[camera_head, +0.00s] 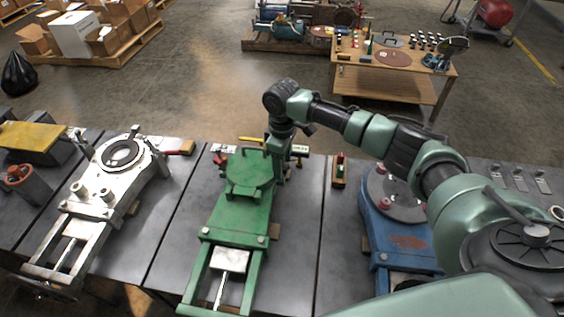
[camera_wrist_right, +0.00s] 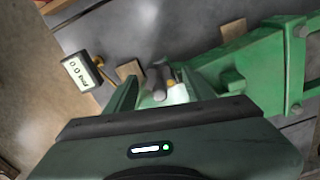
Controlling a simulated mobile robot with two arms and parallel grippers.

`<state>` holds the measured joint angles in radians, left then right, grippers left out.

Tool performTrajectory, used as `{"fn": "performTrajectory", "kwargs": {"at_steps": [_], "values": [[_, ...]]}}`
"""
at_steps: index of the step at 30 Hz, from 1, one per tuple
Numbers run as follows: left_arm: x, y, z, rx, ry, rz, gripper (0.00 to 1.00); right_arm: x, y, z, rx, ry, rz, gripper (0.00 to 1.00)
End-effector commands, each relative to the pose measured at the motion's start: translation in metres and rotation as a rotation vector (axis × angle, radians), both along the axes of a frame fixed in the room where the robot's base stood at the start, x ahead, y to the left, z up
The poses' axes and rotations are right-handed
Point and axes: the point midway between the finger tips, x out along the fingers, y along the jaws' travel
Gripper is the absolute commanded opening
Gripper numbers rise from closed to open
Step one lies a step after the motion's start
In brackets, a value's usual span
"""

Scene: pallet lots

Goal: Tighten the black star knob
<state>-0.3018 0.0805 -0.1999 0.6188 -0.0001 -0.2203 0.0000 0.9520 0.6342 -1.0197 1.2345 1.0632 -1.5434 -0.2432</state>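I cannot make out a black star knob in either view. A green valve-like fixture (camera_head: 240,205) lies on the dark bench in the head view, and its green body (camera_wrist_right: 260,70) shows at the right of the wrist view. My right gripper (camera_head: 281,166) points down at the fixture's far right corner. In the wrist view its two fingers (camera_wrist_right: 160,92) stand apart, with a grey cylindrical part (camera_wrist_right: 154,78) and a small yellow piece between them. Whether the fingers touch it cannot be seen. My left gripper is not in view.
A small digital readout (camera_wrist_right: 80,71) stands beside the gripper. A silver fixture (camera_head: 110,180) lies left and a blue one (camera_head: 405,240) right.

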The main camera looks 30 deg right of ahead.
Motion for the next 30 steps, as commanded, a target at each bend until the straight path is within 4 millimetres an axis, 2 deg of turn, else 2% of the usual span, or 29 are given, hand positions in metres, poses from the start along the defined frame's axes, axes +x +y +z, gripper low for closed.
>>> {"fn": "performTrajectory", "kwargs": {"at_steps": [1,5,11,17,30], "values": [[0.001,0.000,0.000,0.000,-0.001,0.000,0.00,0.000,0.000,0.000,0.000,0.000,0.000,0.36],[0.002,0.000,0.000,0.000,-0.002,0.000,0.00,0.000,0.000,0.000,0.000,0.000,0.000,0.00],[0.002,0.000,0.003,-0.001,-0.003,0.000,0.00,0.000,0.000,0.001,0.001,0.000,-0.008,0.00],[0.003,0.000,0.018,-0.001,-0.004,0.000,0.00,0.000,0.001,0.004,0.002,0.002,-0.067,0.00],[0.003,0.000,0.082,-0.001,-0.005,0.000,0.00,0.000,0.001,0.007,0.005,0.005,-0.424,0.00]]}}
